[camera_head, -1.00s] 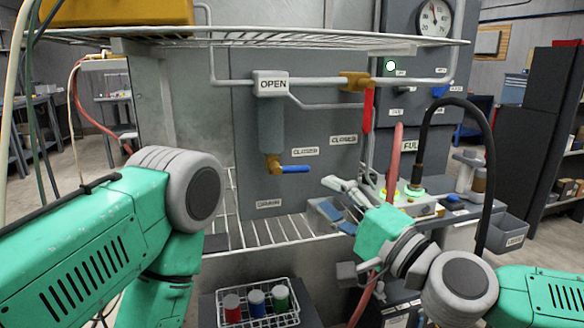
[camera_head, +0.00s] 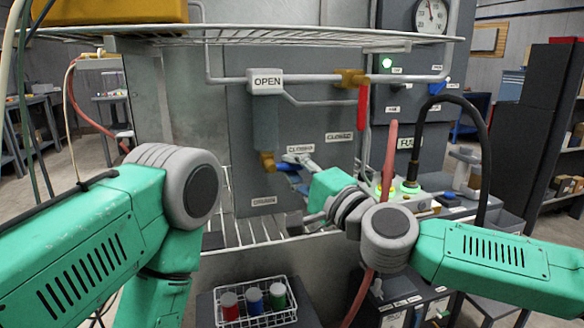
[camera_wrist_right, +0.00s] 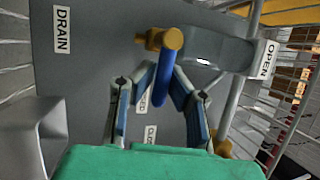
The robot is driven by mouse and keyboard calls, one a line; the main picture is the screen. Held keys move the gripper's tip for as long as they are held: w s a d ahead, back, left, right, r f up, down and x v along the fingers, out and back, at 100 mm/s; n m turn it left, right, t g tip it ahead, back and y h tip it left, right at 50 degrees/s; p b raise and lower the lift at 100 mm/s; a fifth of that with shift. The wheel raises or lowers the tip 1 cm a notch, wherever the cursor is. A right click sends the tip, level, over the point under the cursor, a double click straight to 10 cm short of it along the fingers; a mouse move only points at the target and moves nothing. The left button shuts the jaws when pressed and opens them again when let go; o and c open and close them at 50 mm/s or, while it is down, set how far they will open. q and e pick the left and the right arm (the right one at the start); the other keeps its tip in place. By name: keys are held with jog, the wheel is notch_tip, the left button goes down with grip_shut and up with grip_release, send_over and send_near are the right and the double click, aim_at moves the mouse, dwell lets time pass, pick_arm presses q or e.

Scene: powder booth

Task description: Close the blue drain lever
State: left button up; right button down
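The blue drain lever (camera_wrist_right: 163,85) extends from a brass valve (camera_wrist_right: 172,40) in the right wrist view. In the head view the brass valve (camera_head: 267,161) sits below a grey vertical pipe, and my gripper partly hides the lever. My right gripper (camera_wrist_right: 162,72) is open, its two blue-padded fingers apart on either side of the lever. I cannot tell whether either finger touches it. In the head view the right gripper (camera_head: 288,164) is at the lever, reaching in from the right. The DRAIN label (camera_wrist_right: 62,30) is on the grey panel. My left gripper is out of view.
A red lever (camera_head: 363,108) hangs from another brass valve to the right. A wire shelf (camera_head: 280,36) spans above. A wire basket (camera_head: 296,318) with red, blue and green containers stands below. A black hose (camera_head: 484,150) and red hose (camera_head: 390,150) rise near my right arm.

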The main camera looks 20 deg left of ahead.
jog(key=shift+r+n+g, duration=0.1)
jog(key=shift+n+g, duration=0.2)
jog(key=shift+n, duration=0.2)
jog(key=c, duration=1.6)
grip_release()
jog(key=shift+a, duration=0.1)
jog(key=v, duration=1.2)
